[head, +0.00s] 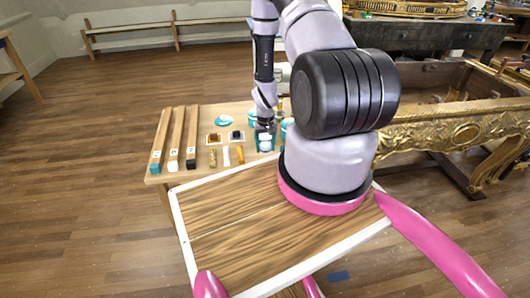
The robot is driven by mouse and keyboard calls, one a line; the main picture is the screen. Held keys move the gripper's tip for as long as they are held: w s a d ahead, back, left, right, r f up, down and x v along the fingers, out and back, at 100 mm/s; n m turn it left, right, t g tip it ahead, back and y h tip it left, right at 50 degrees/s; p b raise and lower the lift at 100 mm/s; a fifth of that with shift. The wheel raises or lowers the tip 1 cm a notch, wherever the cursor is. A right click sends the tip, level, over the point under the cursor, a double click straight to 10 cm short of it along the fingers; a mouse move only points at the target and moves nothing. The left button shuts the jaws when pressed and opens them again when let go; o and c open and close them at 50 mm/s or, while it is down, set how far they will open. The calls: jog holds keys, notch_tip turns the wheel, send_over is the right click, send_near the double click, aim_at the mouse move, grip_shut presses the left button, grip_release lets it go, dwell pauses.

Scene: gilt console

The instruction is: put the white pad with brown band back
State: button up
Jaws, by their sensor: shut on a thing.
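My gripper (265,130) points down over the right part of the small wooden work table (157,179), among the jars. It is shut on a small white thing (265,144) that shows at its fingertips. This may be the white pad with brown band, but no brown band can be made out at this size. My wrist and fingers hide part of it. I cannot tell whether it touches the table. No other thing on the table clearly shows as a white pad with a brown band.
Three long wooden bars (175,140) with teal, white and black ends lie at the table's left. A teal cloth (223,120), a brown tray (214,138), a dark tray (236,135) and a white stick (226,157) lie mid-table. A gilt console (460,133) stands right.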

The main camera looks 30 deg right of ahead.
aim_at(266, 152)
jog(key=shift+f, duration=1.4)
jog(key=shift+f, duration=0.1)
jog(key=o, duration=1.3)
notch_tip(266, 152, up, 12)
jog(key=shift+r, duration=0.15)
